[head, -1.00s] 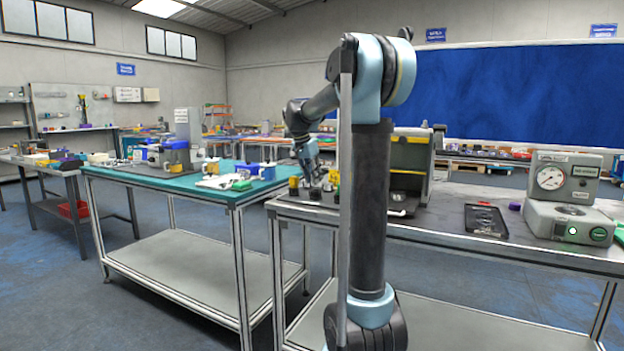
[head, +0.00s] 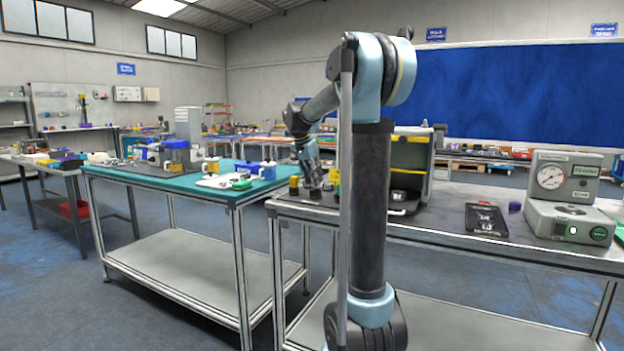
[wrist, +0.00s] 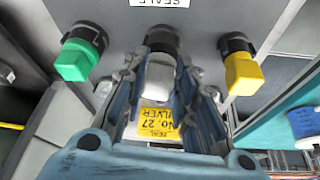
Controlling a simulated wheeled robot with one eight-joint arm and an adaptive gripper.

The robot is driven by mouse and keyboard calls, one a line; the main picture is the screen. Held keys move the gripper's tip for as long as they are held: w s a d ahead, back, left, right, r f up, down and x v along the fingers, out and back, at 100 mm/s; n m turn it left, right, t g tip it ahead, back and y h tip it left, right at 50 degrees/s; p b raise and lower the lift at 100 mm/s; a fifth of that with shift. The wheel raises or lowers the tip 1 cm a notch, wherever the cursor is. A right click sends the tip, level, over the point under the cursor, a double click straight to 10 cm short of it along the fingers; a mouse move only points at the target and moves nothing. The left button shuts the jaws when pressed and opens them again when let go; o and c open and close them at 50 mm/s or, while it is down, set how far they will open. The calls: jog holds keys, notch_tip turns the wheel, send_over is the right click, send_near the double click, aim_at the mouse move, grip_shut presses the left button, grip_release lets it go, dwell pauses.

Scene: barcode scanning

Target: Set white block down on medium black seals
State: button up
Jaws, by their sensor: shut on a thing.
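In the wrist view my gripper (wrist: 162,82) is shut on the white block (wrist: 160,70), a pale grey-white piece between its two blue fingers. A yellow label (wrist: 158,122) reading "SEAL No. 27 SILVER" shows below it between the fingers. The block's far end meets a black seal (wrist: 162,37) in the picture, the middle one of three; whether they touch I cannot tell. In the head view my gripper (head: 313,180) is low over the grey bench, and the block is too small to make out.
In the wrist view a green block (wrist: 76,61) sits at a black seal on the left, and a yellow block (wrist: 243,75) at one on the right, both close to my fingers. The grey bench (head: 450,244) also holds a gauge device (head: 565,222) and a black tray (head: 486,220).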

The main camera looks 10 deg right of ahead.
jog(key=shift+f, duration=0.75)
dwell(0.8)
jog(key=o, duration=1.5)
jog(key=shift+r, duration=3.8)
